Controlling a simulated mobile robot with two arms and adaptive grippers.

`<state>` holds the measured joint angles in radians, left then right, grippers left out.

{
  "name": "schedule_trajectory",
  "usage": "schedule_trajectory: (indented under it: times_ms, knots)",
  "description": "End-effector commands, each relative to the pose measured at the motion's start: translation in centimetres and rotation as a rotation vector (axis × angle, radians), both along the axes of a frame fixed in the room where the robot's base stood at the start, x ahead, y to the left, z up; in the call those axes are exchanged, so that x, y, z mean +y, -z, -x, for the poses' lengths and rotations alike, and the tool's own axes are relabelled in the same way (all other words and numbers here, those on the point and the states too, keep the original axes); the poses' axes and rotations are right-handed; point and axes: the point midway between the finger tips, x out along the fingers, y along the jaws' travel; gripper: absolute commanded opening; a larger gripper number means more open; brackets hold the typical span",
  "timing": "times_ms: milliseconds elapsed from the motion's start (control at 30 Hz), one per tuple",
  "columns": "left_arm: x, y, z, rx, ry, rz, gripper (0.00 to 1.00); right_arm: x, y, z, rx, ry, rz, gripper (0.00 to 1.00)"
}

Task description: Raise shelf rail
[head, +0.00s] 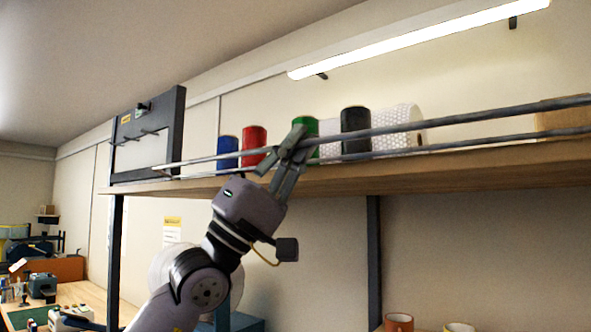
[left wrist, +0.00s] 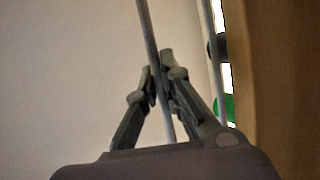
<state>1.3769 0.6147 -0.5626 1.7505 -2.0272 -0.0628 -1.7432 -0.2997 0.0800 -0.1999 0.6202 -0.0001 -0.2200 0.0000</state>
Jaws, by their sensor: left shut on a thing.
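Two long grey rails run along the front of a high wooden shelf (head: 450,176). The upper rail (head: 450,119) is above the lower rail (head: 480,144). My left gripper (head: 293,143) reaches up from below and is shut on the upper rail, in front of the shelf's goods. In the left wrist view the fingers (left wrist: 160,78) close around one rail (left wrist: 148,32), while the other rail (left wrist: 213,65) passes beside them, nearer the shelf board (left wrist: 270,70). My right gripper is not in view.
Blue (head: 228,150), red (head: 254,145), green (head: 306,130) and black (head: 355,130) cylinders stand behind the rails, with a white roll (head: 400,128) beside them. A dark frame with hooks (head: 178,130) is at the shelf's left end. Mugs (head: 399,322) stand below right.

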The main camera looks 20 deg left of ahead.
Motion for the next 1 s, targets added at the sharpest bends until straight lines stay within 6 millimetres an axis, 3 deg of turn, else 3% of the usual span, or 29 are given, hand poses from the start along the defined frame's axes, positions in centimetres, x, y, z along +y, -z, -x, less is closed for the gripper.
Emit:
schedule_trajectory:
  times_ms: [233, 600, 1000]
  knots:
    - [-0.1, -1.4, -0.2, 0.177, 0.005, -0.060, 0.00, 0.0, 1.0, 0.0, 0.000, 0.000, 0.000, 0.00]
    - [-0.4, -2.9, -1.2, 0.426, -0.003, -0.153, 0.00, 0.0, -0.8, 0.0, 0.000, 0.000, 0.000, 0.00]
    - [-0.6, -3.1, -1.8, 0.548, -0.001, -0.197, 0.00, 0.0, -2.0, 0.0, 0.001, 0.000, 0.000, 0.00]
